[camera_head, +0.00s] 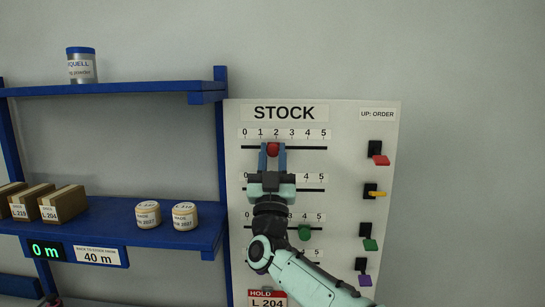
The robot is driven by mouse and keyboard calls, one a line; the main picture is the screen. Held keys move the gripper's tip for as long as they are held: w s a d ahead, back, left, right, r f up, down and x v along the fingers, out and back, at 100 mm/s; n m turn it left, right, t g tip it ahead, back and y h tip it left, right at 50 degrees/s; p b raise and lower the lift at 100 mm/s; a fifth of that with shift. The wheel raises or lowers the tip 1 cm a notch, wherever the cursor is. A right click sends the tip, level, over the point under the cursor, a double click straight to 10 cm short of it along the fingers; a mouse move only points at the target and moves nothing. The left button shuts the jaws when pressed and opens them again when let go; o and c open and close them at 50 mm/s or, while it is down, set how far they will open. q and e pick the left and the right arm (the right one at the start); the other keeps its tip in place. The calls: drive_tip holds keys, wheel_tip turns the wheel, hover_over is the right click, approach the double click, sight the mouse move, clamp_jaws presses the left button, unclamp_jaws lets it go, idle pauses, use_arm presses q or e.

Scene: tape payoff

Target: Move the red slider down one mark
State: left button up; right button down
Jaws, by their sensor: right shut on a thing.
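The red slider (273,149) is a round knob on the top slot of the white STOCK board (345,225). It sits near mark 2, perhaps slightly left of it, on a scale from 0 to 5. My right gripper (273,156) reaches up from below with its two blue fingers on either side of the knob, shut on it. My gripper and arm hide part of the lower rows. My left gripper is not in view.
A green slider (305,233) sits near mark 4 on the third row. Red (380,160), yellow (376,194), green (370,244) and purple (364,280) levers line the board's right side.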

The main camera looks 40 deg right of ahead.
drive_tip(key=shift+s+d, duration=0.2)
drive_tip(key=shift+d, duration=0.05)
drive_tip(key=c, duration=0.8)
unclamp_jaws()
drive_tip(key=shift+c, duration=0.2)
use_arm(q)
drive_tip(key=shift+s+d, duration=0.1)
use_arm(e)
drive_tip(key=shift+w+a, duration=0.1)
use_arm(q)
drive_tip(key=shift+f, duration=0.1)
use_arm(e)
drive_tip(key=shift+f, duration=0.1)
drive_tip(key=shift+s+a+f, duration=0.1)
drive_tip(key=shift+s+f, duration=0.1)
drive_tip(key=shift+f, duration=0.1)
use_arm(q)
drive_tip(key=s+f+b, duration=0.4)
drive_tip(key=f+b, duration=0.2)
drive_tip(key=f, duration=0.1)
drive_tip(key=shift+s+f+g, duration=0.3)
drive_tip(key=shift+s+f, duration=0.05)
use_arm(e)
drive_tip(key=v, duration=1.2)
drive_tip(key=shift+s+a, duration=0.2)
